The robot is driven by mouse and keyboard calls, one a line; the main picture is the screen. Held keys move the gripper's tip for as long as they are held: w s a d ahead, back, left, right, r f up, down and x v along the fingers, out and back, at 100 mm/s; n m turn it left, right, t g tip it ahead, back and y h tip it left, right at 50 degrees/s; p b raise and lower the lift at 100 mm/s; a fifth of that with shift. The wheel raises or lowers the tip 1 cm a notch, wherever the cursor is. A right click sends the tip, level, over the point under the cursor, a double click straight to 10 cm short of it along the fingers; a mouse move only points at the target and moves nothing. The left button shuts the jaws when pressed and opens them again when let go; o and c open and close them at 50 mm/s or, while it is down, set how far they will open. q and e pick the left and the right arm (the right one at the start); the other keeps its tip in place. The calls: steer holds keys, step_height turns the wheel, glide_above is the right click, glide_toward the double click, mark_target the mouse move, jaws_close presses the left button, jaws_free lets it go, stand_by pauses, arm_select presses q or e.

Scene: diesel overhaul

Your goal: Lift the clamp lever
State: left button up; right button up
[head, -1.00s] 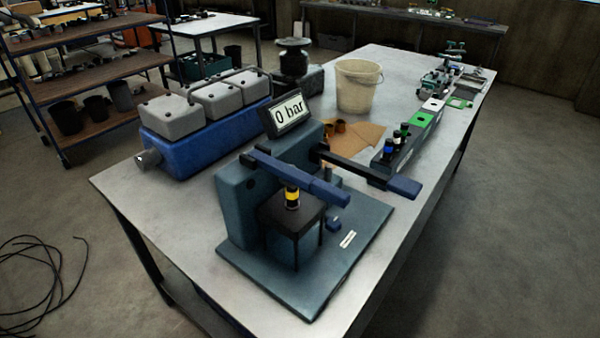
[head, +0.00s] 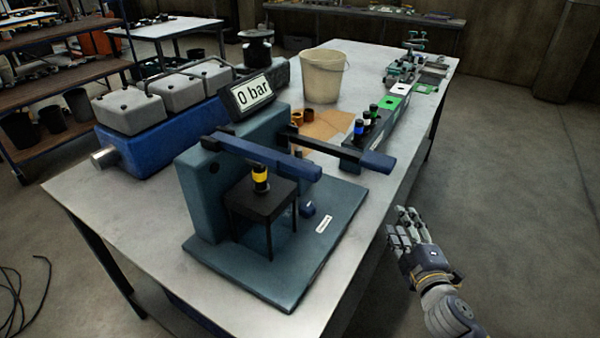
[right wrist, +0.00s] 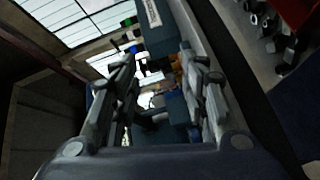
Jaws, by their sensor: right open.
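A teal test stand (head: 205,205) with a "0 bar" display (head: 250,93) stands on the near end of the bench. A blue-gripped lever (head: 270,157) lies nearly level over a black pedestal (head: 262,200), which bears a black injector with a yellow band (head: 260,179). A second lever with a black bar and blue grip (head: 365,160) reaches right behind it. I cannot tell for sure which is the clamp lever. My right gripper (head: 406,222) is open and empty, right of the bench, apart from both levers. Its spread fingers (right wrist: 163,95) frame part of the stand in the right wrist view. My left gripper is out of view.
A blue engine block with grey covers (head: 140,145) stands left of the stand. Behind are a cream bucket (head: 322,78), brown cardboard (head: 325,125) and a rack of several injectors (head: 370,130). The floor right of the bench is clear.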

mark_target(308, 165)
steer(key=a+r+n+t+y, duration=0.1)
steer(key=r+n, duration=0.1)
steer(key=r, duration=0.1)
steer(key=a+r+n+y, duration=0.1)
steer(key=r+n+y, duration=0.1)
steer(key=r, duration=0.2)
steer(key=a+r+n+t+y, duration=0.1)
steer(key=a+r+n, duration=0.1)
steer(key=r, duration=0.2)
steer(key=shift+w+r+n+t, duration=0.15)
steer(key=shift+r+n+t, duration=0.05)
steer(key=shift+n+t, duration=0.1)
steer(key=s+a+r+n+g+y, duration=0.4)
steer(key=a+r+n+g+y, duration=0.15)
steer(key=n, duration=0.75)
steer(key=s+a+r+n+g+y, duration=0.4)
steer(key=a+n+y, duration=0.15)
steer(key=n, duration=0.65)
steer(key=shift+h, duration=0.3)
steer(key=p+x, duration=0.1)
steer(key=x, duration=0.2)
steer(key=p+x, duration=0.1)
steer(key=x, duration=0.1)
steer(key=p+x, duration=0.2)
steer(key=x, duration=0.1)
steer(key=shift+a+f, duration=0.15)
steer(key=shift+a, duration=0.3)
steer(key=shift+w+a+f+p, duration=0.25)
steer(key=shift+w+a, duration=0.2)
steer(key=shift+a, duration=0.25)
